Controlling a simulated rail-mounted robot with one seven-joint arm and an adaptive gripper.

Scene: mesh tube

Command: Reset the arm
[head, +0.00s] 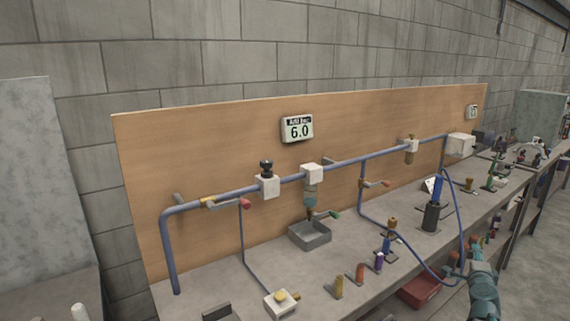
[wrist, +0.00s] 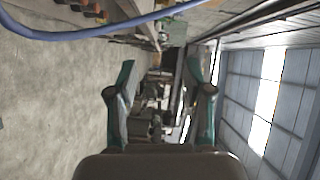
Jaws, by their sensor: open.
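My gripper (wrist: 161,75) shows in the wrist view with its two teal-edged fingers spread apart. It is open and nothing is between the fingertips. Beyond it are the floor and distant, blurred furniture. In the head view my teal arm (head: 483,290) stands at the lower right, beside the front edge of the workbench (head: 345,262). I cannot make out the fingers in that view. A blue hose (head: 408,248) hangs in a loop close to the arm; whether they touch is unclear. A blue hose (wrist: 70,35) also crosses the upper left of the wrist view.
A wooden panel (head: 220,140) behind the bench carries blue piping, valves and a display (head: 297,129) reading 6.0. A grey tray (head: 310,234), a black cylinder (head: 431,217) and several small fittings stand on the bench. A red bin (head: 418,291) is below its edge. Open floor (wrist: 60,110) lies left in the wrist view.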

